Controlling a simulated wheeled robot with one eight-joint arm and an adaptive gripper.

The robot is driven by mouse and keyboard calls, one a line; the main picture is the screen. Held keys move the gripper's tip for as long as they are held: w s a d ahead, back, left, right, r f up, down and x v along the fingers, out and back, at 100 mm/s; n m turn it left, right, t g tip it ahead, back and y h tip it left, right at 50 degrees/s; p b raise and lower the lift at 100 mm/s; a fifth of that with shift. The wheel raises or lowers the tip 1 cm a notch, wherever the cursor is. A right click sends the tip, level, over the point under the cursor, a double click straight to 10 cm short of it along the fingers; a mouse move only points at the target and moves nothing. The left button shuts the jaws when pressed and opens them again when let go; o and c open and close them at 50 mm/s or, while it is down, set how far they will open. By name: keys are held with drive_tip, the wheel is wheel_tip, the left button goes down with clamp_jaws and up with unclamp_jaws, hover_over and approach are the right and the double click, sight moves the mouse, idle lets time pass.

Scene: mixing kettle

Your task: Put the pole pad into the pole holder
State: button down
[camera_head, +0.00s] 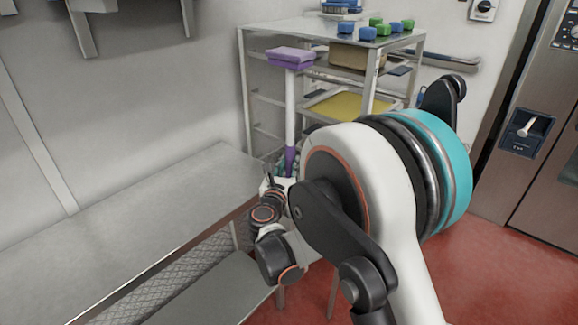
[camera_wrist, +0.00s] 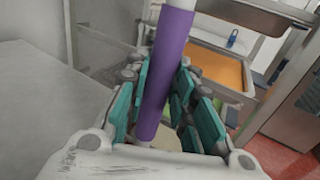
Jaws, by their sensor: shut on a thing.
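The pole pad (camera_head: 291,55) is a purple pad on top of a white pole with a purple grip low down. It stands nearly upright in front of the metal rack, with the pad at the top. My gripper (camera_head: 283,178) is shut on the purple grip near its lower end. In the wrist view the purple grip (camera_wrist: 167,70) runs between the teal finger pads of my gripper (camera_wrist: 165,98), slightly tilted. My arm covers part of the head view. I cannot make out the pole holder in either view.
A steel table (camera_head: 130,225) lies at left with a bare top. A metal rack (camera_head: 325,30) behind the pole carries several blue and green blocks (camera_head: 367,33) on top and a yellow tray (camera_head: 345,105) below. A steel appliance (camera_head: 530,130) stands at right. Red floor shows between.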

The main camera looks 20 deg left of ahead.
wheel_tip(320, 180, down, 8)
idle(0.9)
drive_tip(key=shift+f, duration=0.15)
idle(0.3)
drive_tip(key=c, duration=1.3)
unclamp_jaws()
drive_tip(key=o, duration=0.5)
drive_tip(key=shift+s+d, duration=0.15)
drive_tip(key=shift+s, duration=1.6)
drive_tip(key=shift+s+d, duration=0.1)
drive_tip(key=shift+s, duration=1.65)
